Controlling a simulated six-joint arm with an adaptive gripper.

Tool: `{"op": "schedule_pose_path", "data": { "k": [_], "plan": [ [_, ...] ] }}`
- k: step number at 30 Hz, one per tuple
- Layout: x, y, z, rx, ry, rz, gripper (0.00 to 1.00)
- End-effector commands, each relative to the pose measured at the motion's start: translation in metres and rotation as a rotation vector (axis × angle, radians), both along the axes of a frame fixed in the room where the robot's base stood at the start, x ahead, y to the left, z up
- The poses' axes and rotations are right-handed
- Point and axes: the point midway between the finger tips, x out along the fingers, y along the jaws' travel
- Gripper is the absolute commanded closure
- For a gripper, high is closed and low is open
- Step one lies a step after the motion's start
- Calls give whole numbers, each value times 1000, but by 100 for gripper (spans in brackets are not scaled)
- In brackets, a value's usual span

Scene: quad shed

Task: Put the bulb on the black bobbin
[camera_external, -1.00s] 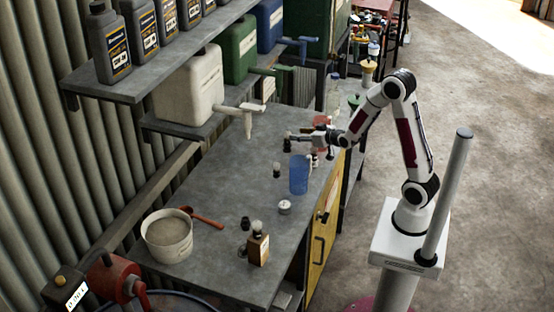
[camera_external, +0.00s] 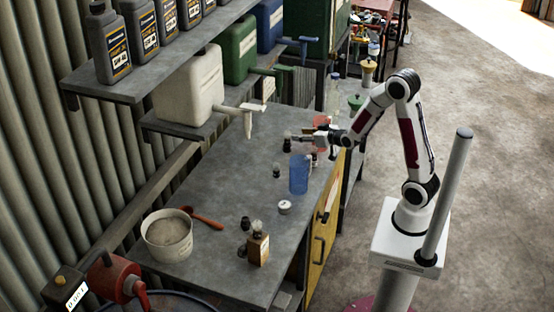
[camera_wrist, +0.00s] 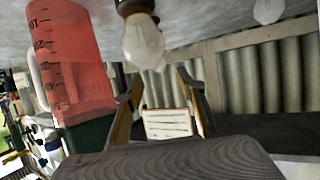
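In the wrist view, which looks tilted nearly upside down, a clear glass bulb (camera_wrist: 142,42) has a dark part (camera_wrist: 134,7) at its base, cut by the frame's edge. In the external view a small dark piece (camera_external: 287,145) stands just left of my gripper (camera_external: 299,139). The bulb appears to be on it, but this is too small to be sure. In the wrist view my gripper (camera_wrist: 160,76) is open, with nothing between its fingers, and the bulb lies beyond the tips. Another small black piece (camera_external: 276,171) stands nearer the camera.
A blue beaker (camera_external: 299,175) stands in front of my gripper. A red beaker (camera_wrist: 72,60) is close beside it.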

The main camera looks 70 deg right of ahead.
Motion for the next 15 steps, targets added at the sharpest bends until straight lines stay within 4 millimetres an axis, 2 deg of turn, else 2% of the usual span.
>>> {"op": "schedule_pose_path", "data": {
  "k": [8, 15],
  "plan": [
    [-9, 27, 17, 27, 54, 45, 61],
    [-31, 62, 36, 62, 140, 103, 61]
  ]
}}
